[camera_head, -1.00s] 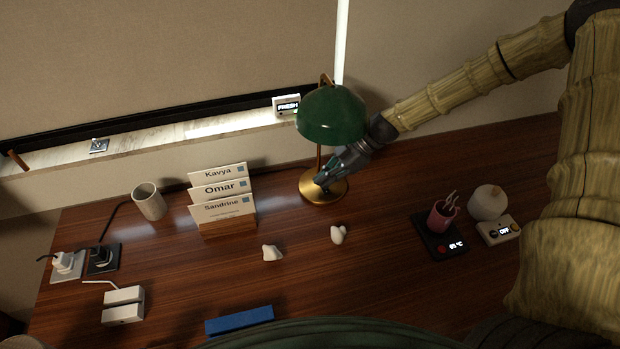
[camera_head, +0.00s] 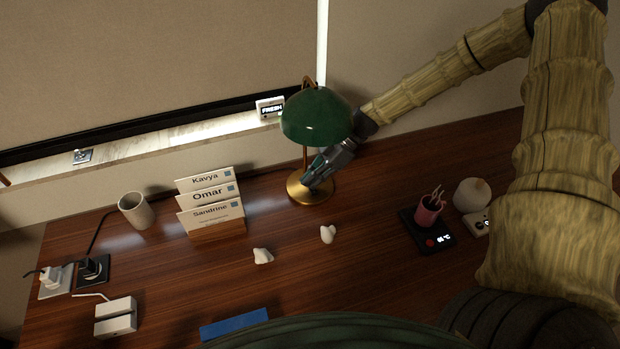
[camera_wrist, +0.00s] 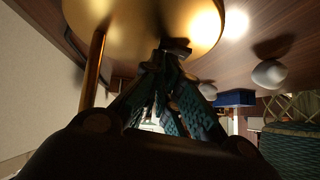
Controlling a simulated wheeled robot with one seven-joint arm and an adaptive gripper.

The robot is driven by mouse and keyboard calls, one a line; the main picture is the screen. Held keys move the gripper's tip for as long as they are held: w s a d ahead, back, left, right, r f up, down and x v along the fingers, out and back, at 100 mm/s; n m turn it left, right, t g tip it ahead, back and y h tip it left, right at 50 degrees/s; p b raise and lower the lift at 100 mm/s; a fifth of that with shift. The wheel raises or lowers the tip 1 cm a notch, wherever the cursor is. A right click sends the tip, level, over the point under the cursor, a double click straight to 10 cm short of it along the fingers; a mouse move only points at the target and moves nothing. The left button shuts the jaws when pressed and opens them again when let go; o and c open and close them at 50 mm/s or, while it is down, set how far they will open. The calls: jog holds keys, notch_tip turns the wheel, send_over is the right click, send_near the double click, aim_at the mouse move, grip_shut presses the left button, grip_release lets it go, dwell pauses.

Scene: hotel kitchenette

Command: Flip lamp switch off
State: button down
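The desk lamp has a green shade (camera_head: 317,118) and a round brass base (camera_head: 322,194), and it stands at the back of the desk. My gripper (camera_head: 309,182) reaches in under the shade from the right, its tips low over the base. In the wrist view the brass base (camera_wrist: 125,18) fills the top and the stem (camera_wrist: 92,85) is left of my fingers. A bright patch lies on the wood beside the base in the wrist view.
Name cards (camera_head: 212,205) and a cup (camera_head: 135,210) stand left of the lamp. Two small white objects (camera_head: 327,234) (camera_head: 263,256) lie in front. Bare desk lies between lamp and warmer.

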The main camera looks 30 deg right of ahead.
jog(key=shift+s+f, duration=0.3)
jog(key=shift+s, duration=0.25)
jog(key=shift+s+f, duration=0.25)
jog(key=shift+s, duration=0.25)
jog(key=shift+r, duration=0.3)
jog(key=r, duration=0.1)
jog(key=w+r+p, duration=0.1)
jog(key=r, duration=0.1)
jog(key=w+d+r, duration=0.1)
jog(key=r, duration=0.1)
jog(key=shift+r, duration=0.2)
jog(key=b+v, duration=0.1)
jog(key=v, duration=0.7)
jog(key=shift+d+r, duration=0.25)
jog(key=shift+r, duration=0.05)
jog(key=shift+a, duration=0.15)
